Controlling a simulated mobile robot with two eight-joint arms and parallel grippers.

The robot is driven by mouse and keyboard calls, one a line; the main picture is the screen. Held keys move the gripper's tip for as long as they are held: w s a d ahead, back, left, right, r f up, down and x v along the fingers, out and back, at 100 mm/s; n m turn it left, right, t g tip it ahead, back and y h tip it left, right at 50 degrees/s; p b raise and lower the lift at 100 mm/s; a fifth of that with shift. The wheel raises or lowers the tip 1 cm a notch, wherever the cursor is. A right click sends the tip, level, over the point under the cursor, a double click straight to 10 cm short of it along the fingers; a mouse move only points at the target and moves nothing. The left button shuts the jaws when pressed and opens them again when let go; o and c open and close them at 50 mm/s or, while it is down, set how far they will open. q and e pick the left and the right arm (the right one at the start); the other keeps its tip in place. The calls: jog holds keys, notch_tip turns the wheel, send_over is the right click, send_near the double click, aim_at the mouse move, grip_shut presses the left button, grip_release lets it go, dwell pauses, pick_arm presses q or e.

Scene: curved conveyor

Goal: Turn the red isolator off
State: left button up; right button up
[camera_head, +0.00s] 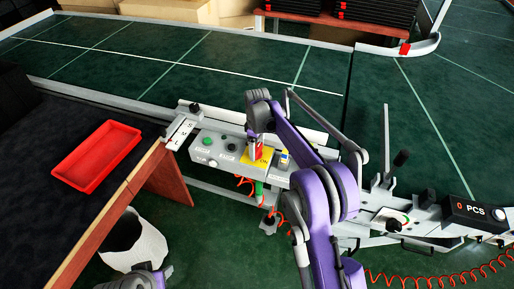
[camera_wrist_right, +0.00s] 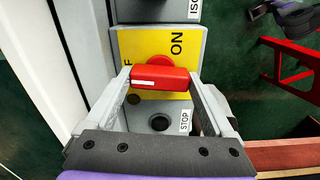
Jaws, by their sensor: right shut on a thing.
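The red isolator handle (camera_wrist_right: 160,78) sits on a yellow plate (camera_wrist_right: 135,42) with "ON" printed at the right and part of a word ending in "F" at the left. The handle lies across the picture, its white mark toward the left. My right gripper (camera_wrist_right: 160,84) is shut on it, one finger at each end. In the head view, the right gripper (camera_head: 258,138) reaches down onto the red isolator (camera_head: 254,152), partly hiding it. A grey part at the bottom edge seems to be my left gripper (camera_head: 138,281); its fingers are unclear.
The grey control box (camera_head: 212,147) carries a green button and other knobs. A black hole or button (camera_wrist_right: 160,122) labelled STOP lies below the handle. A red tray (camera_head: 97,156) rests on the dark table; a white bin (camera_head: 147,246) stands below. The green conveyor (camera_head: 215,62) runs behind.

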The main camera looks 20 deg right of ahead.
aim_at(257, 148)
jog(key=shift+n, duration=0.6)
jog(key=o, duration=1.1)
notch_tip(257, 148, up, 11)
jog(key=shift+f+p, duration=0.1)
jog(key=shift+p, duration=0.35)
